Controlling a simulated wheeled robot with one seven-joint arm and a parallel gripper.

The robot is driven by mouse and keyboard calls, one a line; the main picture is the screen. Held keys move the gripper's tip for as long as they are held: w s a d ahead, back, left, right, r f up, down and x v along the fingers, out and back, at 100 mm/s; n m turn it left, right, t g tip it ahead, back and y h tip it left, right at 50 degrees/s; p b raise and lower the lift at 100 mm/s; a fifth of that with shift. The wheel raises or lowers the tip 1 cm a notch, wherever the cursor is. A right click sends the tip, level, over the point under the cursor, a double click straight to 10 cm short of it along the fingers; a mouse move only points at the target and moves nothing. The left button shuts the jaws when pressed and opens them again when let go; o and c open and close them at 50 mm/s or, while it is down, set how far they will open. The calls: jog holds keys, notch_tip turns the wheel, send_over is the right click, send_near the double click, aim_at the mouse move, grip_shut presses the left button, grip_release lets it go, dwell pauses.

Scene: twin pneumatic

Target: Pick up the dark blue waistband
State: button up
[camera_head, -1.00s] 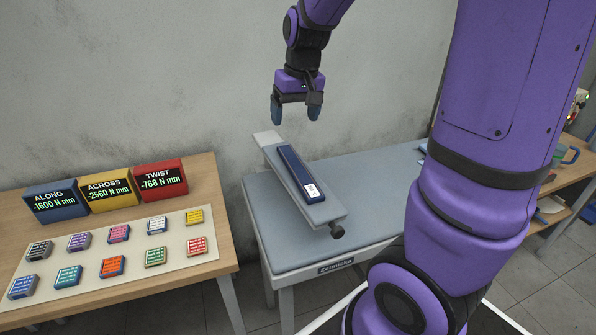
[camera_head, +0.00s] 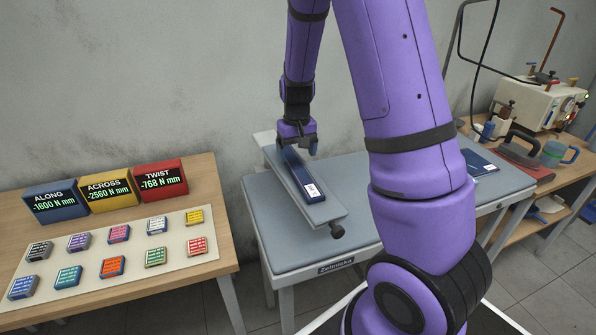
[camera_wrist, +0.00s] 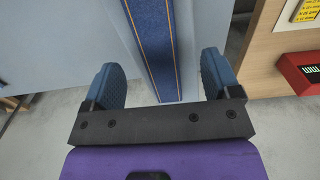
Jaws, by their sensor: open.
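The dark blue waistband (camera_head: 302,176) lies lengthwise on a narrow grey board raised above the grey-blue table, with a white label at its near end. In the wrist view the waistband (camera_wrist: 153,45) is a blue strip with orange stitching lines, running between my fingers. My gripper (camera_head: 298,150) is open over the far end of the waistband. In the wrist view my gripper (camera_wrist: 162,82) has one blue finger on each side of the strip, apart from it. The far end of the waistband is partly hidden by my gripper in the head view.
The narrow board (camera_head: 325,212) has a dark knob at its near end. A second dark blue piece (camera_head: 478,162) lies on the table's right side. A wooden table (camera_head: 222,235) at left holds display boxes and small coloured blocks. An iron (camera_head: 520,148) and mug (camera_head: 556,153) stand at right.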

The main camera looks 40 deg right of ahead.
aim_at(298, 168)
jog(key=shift+w+d+f, duration=0.1)
jog(key=shift+d+f, duration=0.1)
jog(key=shift+f, duration=1.15)
jog(key=shift+w+d+f, duration=0.1)
jog(key=shift+d+f, duration=0.05)
jog(key=shift+f, duration=1.2)
jog(key=c, duration=1)
jog(key=shift+c, duration=0.2)
jog(key=shift+r, duration=0.1)
